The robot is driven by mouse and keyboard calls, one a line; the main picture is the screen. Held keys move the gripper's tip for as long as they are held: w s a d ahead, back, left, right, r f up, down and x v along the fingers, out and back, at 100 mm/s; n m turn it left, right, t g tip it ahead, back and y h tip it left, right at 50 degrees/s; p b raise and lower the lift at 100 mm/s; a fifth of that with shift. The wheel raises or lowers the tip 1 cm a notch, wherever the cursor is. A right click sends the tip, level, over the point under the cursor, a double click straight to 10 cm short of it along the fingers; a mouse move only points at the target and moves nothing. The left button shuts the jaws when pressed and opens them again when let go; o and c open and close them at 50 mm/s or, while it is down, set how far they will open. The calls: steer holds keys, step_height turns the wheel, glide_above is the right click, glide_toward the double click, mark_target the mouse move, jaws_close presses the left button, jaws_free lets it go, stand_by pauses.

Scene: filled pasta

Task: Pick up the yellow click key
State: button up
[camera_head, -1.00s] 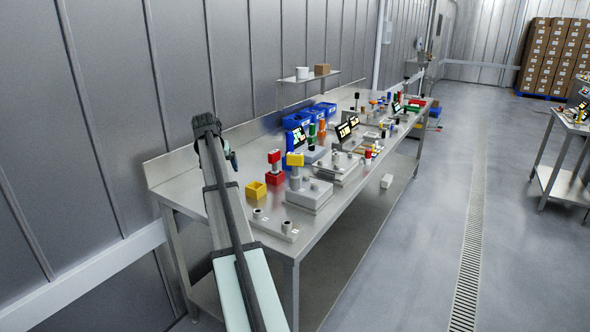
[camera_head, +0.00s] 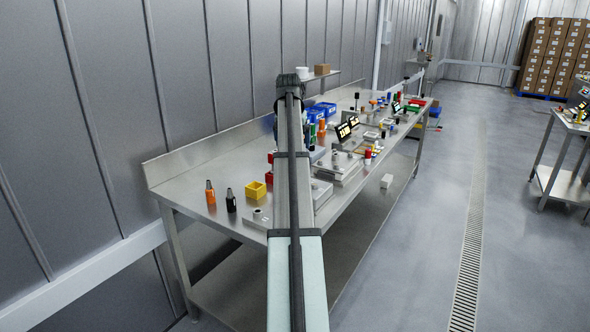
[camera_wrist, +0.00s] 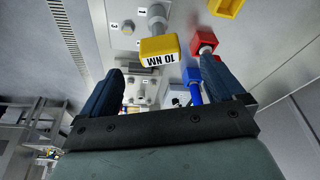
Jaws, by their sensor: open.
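The yellow block appears between and just beyond the fingertips, not gripped. A red-topped key (camera_wrist: 203,42) stands close to the right fingertip; I cannot tell whether they touch. In the head view my arm hides the yellow key and the gripper.
A yellow bin (camera_head: 255,190), an orange bottle (camera_head: 210,195) and a black bottle (camera_head: 231,202) stand near the bench's front left. Blue bins (camera_head: 326,109) and small displays (camera_head: 343,131) stand farther back. The bench (camera_head: 180,172) is bare at its left end.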

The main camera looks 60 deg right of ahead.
steer(key=x, duration=1)
steer(key=shift+w+d+f, duration=0.1)
steer(key=shift+d+f, duration=0.05)
steer(key=shift+d, duration=0.15)
steer(key=c, duration=1.3)
step_height(320, 180, up, 10)
steer(key=shift+r, duration=0.1)
